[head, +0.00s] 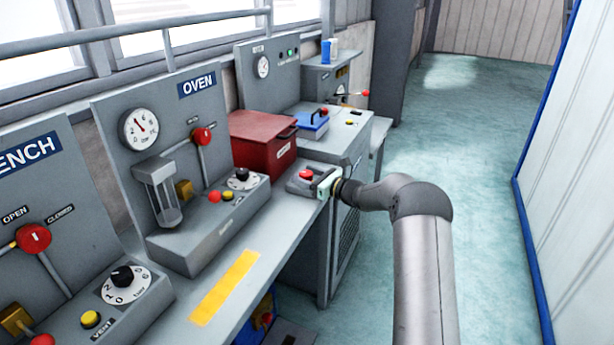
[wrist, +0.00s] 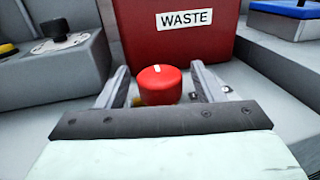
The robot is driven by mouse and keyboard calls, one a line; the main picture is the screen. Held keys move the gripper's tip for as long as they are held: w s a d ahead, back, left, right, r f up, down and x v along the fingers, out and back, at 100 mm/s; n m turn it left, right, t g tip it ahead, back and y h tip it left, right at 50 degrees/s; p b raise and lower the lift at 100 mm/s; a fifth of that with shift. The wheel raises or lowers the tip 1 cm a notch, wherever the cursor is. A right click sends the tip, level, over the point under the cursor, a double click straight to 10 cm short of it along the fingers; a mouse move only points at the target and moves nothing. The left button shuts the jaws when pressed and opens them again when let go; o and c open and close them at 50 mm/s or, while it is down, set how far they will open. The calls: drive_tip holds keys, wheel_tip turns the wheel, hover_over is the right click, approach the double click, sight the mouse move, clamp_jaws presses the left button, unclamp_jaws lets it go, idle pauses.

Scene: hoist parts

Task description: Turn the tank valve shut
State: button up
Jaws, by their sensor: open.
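A round red knob (wrist: 160,86) with a white mark on its top shows in the wrist view, in front of the red WASTE box. I take it for the tank valve, though no label on it is readable. In the head view it is the small red knob (head: 306,175) at the bench's right edge. My gripper (head: 316,182) is open there. In the wrist view its two fingers (wrist: 160,70) stand left and right of the knob, with a gap on each side. The knob's lower part is partly hidden behind the gripper's front edge.
The red WASTE box (head: 262,139) stands just behind the knob. The OVEN panel (head: 155,120) and its control box (head: 215,220) stand to the left. A blue-topped box (head: 312,124) is farther back. The floor (head: 455,150) to the right is clear.

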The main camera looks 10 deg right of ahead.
drive_tip(key=c, duration=1)
drive_tip(key=shift+f+b, duration=0.2)
drive_tip(key=shift+b, duration=0.5)
